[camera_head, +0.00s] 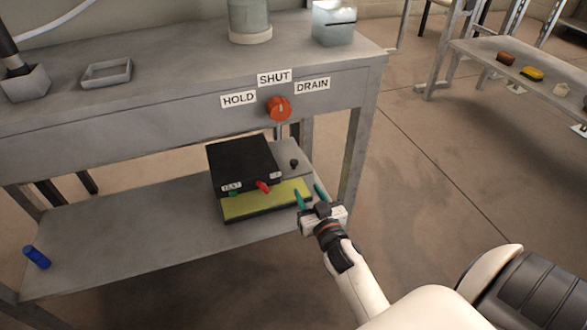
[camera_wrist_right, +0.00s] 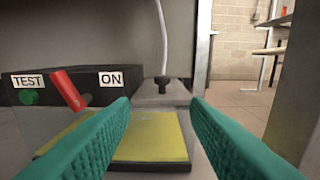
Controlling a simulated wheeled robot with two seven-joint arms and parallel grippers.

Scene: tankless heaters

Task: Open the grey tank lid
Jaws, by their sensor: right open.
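A grey flat-topped part with a small black knob (camera_head: 294,163) sits on the lower shelf, beside a black box (camera_head: 240,160); it looks like the tank lid and lies flat. In the right wrist view the knob (camera_wrist_right: 162,84) stands on the grey top (camera_wrist_right: 160,96), ahead and between my fingers. My right gripper (camera_head: 309,194) is open and empty, with teal fingers, in front of the grey part and apart from the knob. The fingers also frame the right wrist view (camera_wrist_right: 161,103). My left gripper is not in view.
The black box has a red lever (camera_head: 264,187) and TEST and ON labels. A yellow panel (camera_head: 262,204) lies in front. An orange dial (camera_head: 278,108) is on the bench front above. A table leg (camera_head: 355,155) stands to the right. A blue item (camera_head: 37,257) lies far left.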

